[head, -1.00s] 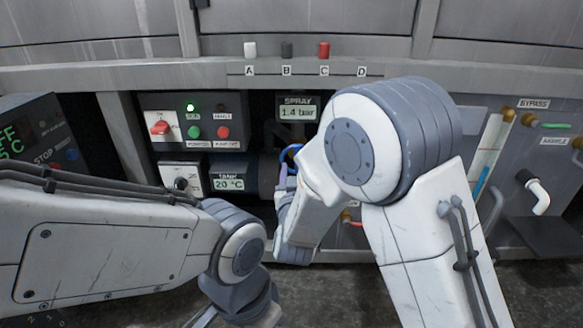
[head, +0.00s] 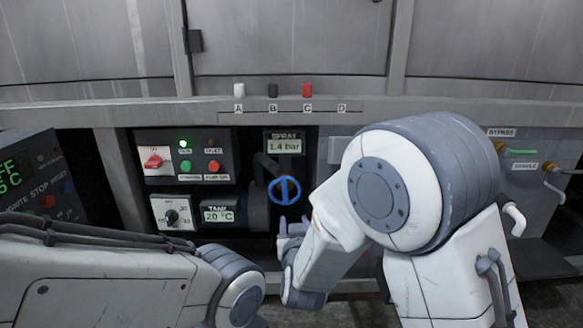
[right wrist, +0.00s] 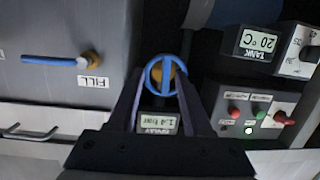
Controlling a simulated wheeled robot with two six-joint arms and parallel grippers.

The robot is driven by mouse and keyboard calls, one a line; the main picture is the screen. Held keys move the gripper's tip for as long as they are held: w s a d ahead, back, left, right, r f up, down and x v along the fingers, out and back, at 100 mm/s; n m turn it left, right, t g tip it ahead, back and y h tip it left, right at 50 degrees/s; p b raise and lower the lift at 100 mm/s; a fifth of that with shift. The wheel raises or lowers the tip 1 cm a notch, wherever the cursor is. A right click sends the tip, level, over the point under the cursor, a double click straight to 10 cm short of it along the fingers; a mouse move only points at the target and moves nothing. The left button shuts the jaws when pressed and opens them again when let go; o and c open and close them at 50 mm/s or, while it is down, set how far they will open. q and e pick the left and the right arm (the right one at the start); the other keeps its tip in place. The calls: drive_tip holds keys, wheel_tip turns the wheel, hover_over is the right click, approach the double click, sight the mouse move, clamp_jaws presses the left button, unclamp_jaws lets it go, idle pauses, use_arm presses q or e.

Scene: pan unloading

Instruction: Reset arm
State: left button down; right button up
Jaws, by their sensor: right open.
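My right gripper (head: 291,227) is open in front of the panel, just below a round blue valve handwheel (head: 285,190) in the head view. In the right wrist view the two fingers of the right gripper (right wrist: 161,88) stand apart, with the blue handwheel (right wrist: 161,77) showing between their tips. The fingers hold nothing; whether they touch the wheel I cannot tell. My right arm fills the right middle of the head view. My left arm comes in from the left, low in the head view, and its gripper is out of the picture.
Above the wheel is a spray display (head: 284,147) reading 1.4 bar. To its left are a red switch (head: 153,161), green and red buttons, a black knob (head: 172,216) and a tank display (head: 217,215) reading 20 °C. A white spout (head: 514,219) stands at right.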

drive_tip(key=s+d+f+m+g+h, duration=0.1)
drive_tip(key=s+d+f+g, duration=0.4)
drive_tip(key=s+d+g, duration=0.35)
drive_tip(key=s+d+f+g, duration=0.4)
drive_tip(key=s+d+g, duration=0.1)
drive_tip(key=s+d, duration=0.6)
drive_tip(key=s+a+r+n+g+p, duration=0.1)
drive_tip(key=s+a+r+n+p, duration=0.1)
drive_tip(key=s+a+r+p, duration=0.45)
drive_tip(key=s+a+r+n+p, duration=0.3)
drive_tip(key=r+p, duration=0.5)
drive_tip(key=r, duration=0.4)
drive_tip(key=s+a+r+n+g+p, duration=0.1)
drive_tip(key=s+a+r+n+p, duration=0.1)
drive_tip(key=s+a+r+p, duration=0.45)
wheel_tip(320, 180, up, 40)
drive_tip(key=w+d+p, duration=0.1)
drive_tip(key=p, duration=3.6)
drive_tip(key=shift+f+y+p, duration=0.25)
drive_tip(key=shift+y+p, duration=0.1)
drive_tip(key=shift+y, duration=0.05)
drive_tip(key=shift+w+d, duration=0.1)
drive_tip(key=shift+w, duration=0.05)
